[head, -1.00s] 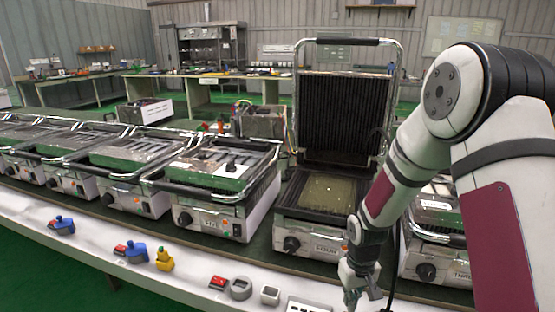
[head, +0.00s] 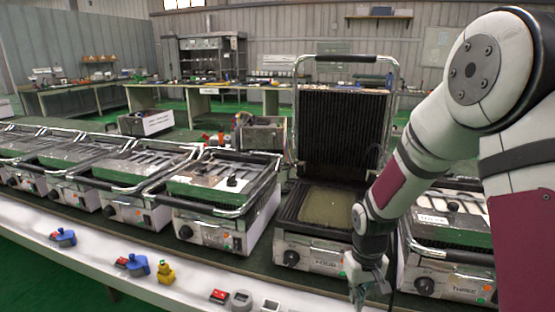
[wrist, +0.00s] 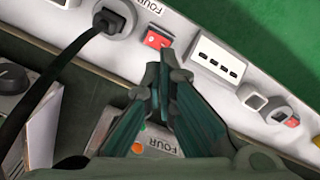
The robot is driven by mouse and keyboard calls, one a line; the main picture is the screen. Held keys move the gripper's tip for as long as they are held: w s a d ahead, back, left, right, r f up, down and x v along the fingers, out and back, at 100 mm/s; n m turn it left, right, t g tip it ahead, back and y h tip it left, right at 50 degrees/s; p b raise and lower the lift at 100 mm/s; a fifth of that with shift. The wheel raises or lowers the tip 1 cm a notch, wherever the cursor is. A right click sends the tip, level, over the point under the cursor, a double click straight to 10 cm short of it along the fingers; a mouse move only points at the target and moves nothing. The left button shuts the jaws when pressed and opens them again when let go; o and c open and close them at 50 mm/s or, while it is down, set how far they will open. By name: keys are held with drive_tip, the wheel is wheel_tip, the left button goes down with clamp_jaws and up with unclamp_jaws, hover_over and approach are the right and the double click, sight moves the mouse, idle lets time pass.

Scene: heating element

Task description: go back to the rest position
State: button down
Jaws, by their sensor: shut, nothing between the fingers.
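My gripper (head: 362,297) hangs at the lower right of the head view, pointing down in front of the open contact grill (head: 309,255) labelled FOUR. In the wrist view my gripper (wrist: 163,75) has its two fingertips together, with nothing held. It sits over the front of the grill's FOUR panel (wrist: 165,147) and beside the white strip of switches and sockets (wrist: 215,57). Whether it touches anything cannot be told. The grill's ribbed lid (head: 342,125) stands upright, and a yellowish plate (head: 327,207) lies on its lower surface.
Closed grills (head: 215,190) line the bench to the left, and grill THREE (head: 450,250) stands close to the right. A red switch (wrist: 158,39) and a plugged black cable (wrist: 70,50) are near the fingertips. Blue (head: 138,265) and yellow (head: 165,272) connectors sit along the strip.

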drive_tip(key=s+d+r+m, duration=0.1)
drive_tip(key=s+r, duration=0.5)
drive_tip(key=r, duration=0.3)
drive_tip(key=s+r, duration=0.6)
drive_tip(key=r, duration=0.3)
drive_tip(key=s+a+r+m+t, duration=0.1)
drive_tip(key=s+r, duration=0.2)
drive_tip(key=s, duration=0.6)
drive_tip(key=s+r+t, duration=0.1)
drive_tip(key=s+r, duration=0.2)
drive_tip(key=s, duration=0.7)
wheel_tip(320, 180, up, 15)
drive_tip(key=t+p, duration=0.2)
drive_tip(key=p, duration=1.1)
drive_tip(key=shift+w+f, duration=0.2)
drive_tip(key=shift+w, duration=0.1)
drive_tip(key=shift+d, duration=0.1)
